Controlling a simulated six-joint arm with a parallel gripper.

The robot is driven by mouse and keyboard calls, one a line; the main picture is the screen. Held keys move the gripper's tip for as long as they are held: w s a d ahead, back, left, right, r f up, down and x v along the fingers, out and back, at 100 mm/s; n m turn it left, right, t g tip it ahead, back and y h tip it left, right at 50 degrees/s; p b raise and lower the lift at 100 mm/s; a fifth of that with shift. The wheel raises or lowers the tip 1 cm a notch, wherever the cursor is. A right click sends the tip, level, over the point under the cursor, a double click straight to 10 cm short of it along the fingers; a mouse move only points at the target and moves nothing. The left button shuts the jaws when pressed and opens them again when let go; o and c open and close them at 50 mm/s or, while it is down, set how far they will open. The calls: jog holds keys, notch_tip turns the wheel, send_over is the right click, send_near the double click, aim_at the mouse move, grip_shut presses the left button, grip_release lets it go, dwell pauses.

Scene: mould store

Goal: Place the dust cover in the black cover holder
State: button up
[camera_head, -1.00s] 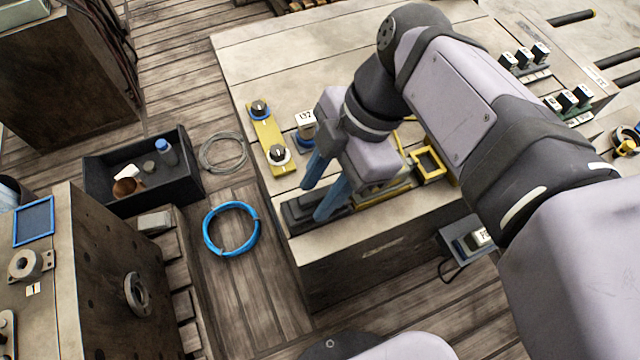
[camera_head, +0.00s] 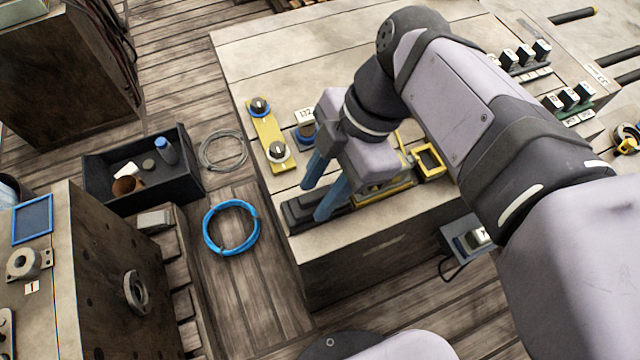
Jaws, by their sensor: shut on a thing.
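My gripper (camera_head: 313,202) has two blue fingers pointing down at the near left corner of the wooden bench. The fingers stand apart, shut on a dark piece between them that I take for the dust cover; the fingers and the gripper body hide most of it. The black cover holder (camera_head: 295,222) appears as a long, low black shape on the bench under the fingertips. I cannot tell whether the cover is seated in it or just above it.
A yellow-edged fixture (camera_head: 397,183) and a yellow square frame (camera_head: 430,160) are right of the gripper. A yellow plate with two knobs (camera_head: 267,135) lies behind left, beside a white-labelled block (camera_head: 304,118). The bench drops off just left and in front. A blue hose coil (camera_head: 231,228) lies on the floor.

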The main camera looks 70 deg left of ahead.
jog(key=shift+f, duration=0.3)
dwell(0.4)
jog(key=o, duration=1.5)
jog(key=shift+o, duration=0.2)
jog(key=shift+r+p, duration=3.35)
jog(key=shift+r, duration=0.45)
